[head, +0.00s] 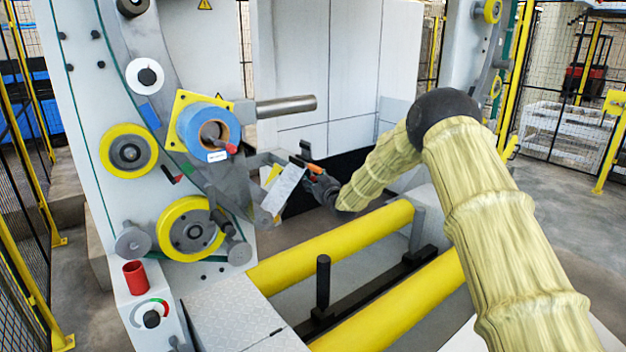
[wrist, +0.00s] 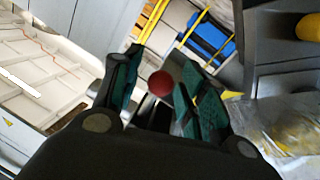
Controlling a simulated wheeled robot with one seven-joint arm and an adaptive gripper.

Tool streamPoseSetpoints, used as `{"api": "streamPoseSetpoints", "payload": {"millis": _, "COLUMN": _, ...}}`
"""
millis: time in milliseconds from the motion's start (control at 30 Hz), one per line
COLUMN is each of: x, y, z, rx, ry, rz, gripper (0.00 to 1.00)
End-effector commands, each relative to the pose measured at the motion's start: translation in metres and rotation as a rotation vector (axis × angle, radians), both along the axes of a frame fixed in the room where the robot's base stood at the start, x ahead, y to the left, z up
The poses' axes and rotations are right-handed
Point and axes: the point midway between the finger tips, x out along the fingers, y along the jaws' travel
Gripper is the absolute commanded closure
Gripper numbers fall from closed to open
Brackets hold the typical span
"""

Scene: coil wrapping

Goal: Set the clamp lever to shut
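A short lever with a red end (head: 231,148) sticks out at the hub of the blue roll (head: 208,128) on the yellow plate; I take it to be the clamp lever, but its setting is not clear. My gripper (head: 302,163) is right of the roll, apart from the red end. In the wrist view my gripper (wrist: 158,98) has its green-padded fingers spread. A red round knob (wrist: 161,83) shows in the gap between them, seemingly beyond the tips; it looks like the lever's end. No contact is visible, and the lever's shaft is mostly hidden there.
A grey bar (head: 286,106) juts right above my gripper. A slanted silver plate (head: 283,190) is close beside it. Yellow rollers (head: 330,245) and a black upright post (head: 322,282) are below. A red cup (head: 135,277) and a dial (head: 151,318) are at lower left.

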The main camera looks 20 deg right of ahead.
Motion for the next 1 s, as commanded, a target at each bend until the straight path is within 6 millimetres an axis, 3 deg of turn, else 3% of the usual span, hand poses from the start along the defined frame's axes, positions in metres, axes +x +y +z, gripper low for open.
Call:
{"api": "streamPoseSetpoints", "payload": {"millis": 33, "x": 0.000, "y": 0.000, "z": 0.000, "rx": 0.000, "ry": 0.000, "rz": 0.000, "gripper": 0.71}}
{"api": "streamPoseSetpoints", "payload": {"millis": 200, "x": 0.000, "y": 0.000, "z": 0.000, "rx": 0.000, "ry": 0.000, "rz": 0.000, "gripper": 1.00}}
{"api": "streamPoseSetpoints", "payload": {"millis": 667, "x": 0.001, "y": -0.003, "z": -0.003, "rx": -0.049, "ry": -0.019, "rz": 0.000, "gripper": 1.00}}
{"api": "streamPoseSetpoints", "payload": {"millis": 1000, "x": 0.008, "y": -0.021, "z": -0.001, "rx": -0.264, "ry": -0.098, "rz": -0.001, "gripper": 1.00}}
